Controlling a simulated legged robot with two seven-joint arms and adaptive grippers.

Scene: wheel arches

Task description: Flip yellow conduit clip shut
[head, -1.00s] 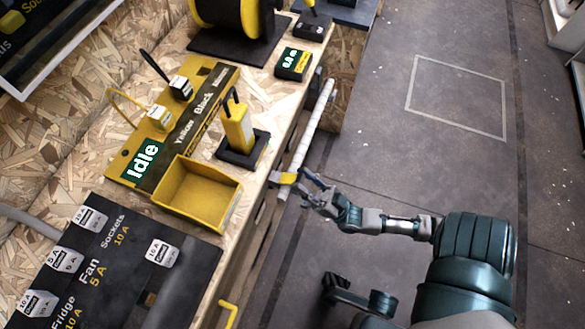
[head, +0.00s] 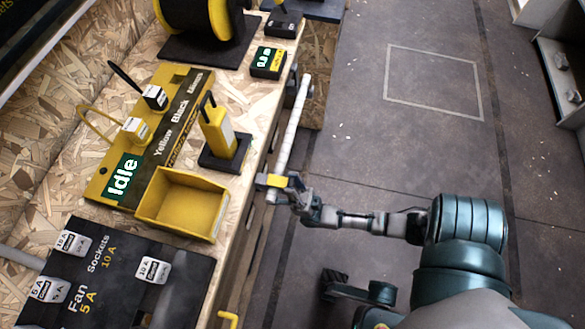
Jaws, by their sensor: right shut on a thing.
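The yellow conduit clip (head: 273,181) sits at the near end of a white conduit (head: 294,125) that runs along the front edge of the bench. My right gripper (head: 290,190) comes in from the right and is shut at the clip, with its fingers against the clip's right side. The fingers partly hide the clip, and I cannot tell whether its flap is fully closed. My left gripper is not in view.
A yellow bin (head: 183,203) stands on the bench left of the clip. A yellow tool in a black stand (head: 222,142) is behind it. A black fuse panel (head: 120,275) lies at the near left. The floor (head: 370,160) to the right is clear.

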